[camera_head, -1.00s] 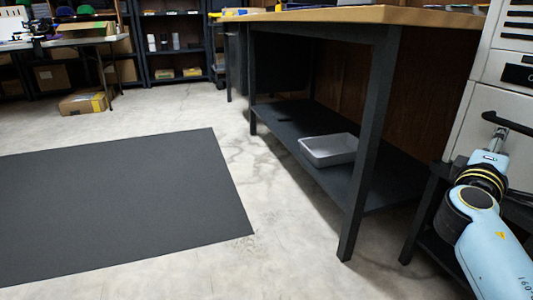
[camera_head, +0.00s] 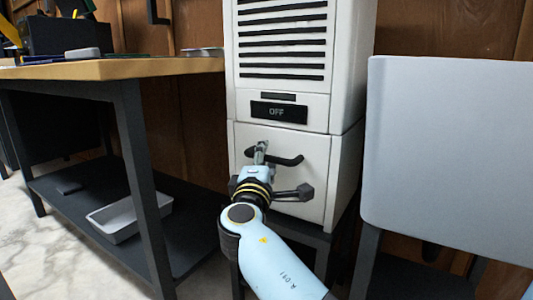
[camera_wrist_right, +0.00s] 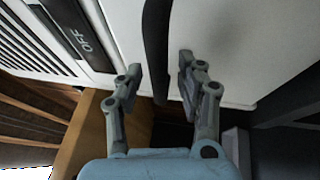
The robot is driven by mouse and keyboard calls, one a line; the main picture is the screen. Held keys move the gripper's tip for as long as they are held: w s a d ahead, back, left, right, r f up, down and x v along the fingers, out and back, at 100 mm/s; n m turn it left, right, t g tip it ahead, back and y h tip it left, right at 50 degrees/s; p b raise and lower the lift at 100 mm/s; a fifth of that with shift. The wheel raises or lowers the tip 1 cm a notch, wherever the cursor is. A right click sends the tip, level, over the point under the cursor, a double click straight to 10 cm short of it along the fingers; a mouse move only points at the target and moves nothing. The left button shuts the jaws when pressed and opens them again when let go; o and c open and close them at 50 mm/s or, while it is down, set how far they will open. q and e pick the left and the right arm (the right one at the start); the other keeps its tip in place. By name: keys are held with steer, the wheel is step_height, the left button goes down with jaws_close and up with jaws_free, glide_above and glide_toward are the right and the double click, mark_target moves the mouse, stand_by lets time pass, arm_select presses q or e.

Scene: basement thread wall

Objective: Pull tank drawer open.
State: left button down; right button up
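The tank drawer (camera_head: 314,185) is the white lower front of a tall white unit, below its dark OFF panel (camera_head: 279,111). It looks shut. A curved black handle (camera_head: 289,160) sticks out from its front. My right gripper (camera_head: 262,153) is at the left part of this handle. In the right wrist view the handle (camera_wrist_right: 157,35) runs between the two grey fingers of my right gripper (camera_wrist_right: 160,72), which stand apart on either side of it. I cannot tell whether a finger touches the handle. My left gripper is in neither view.
A wood-topped workbench (camera_head: 150,68) stands left of the unit, with a grey tray (camera_head: 125,222) on its lower shelf. A pale grey panel (camera_head: 450,150) stands close on the right. The unit sits on a dark stand.

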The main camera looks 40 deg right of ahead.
jaws_close()
stand_by(0.6)
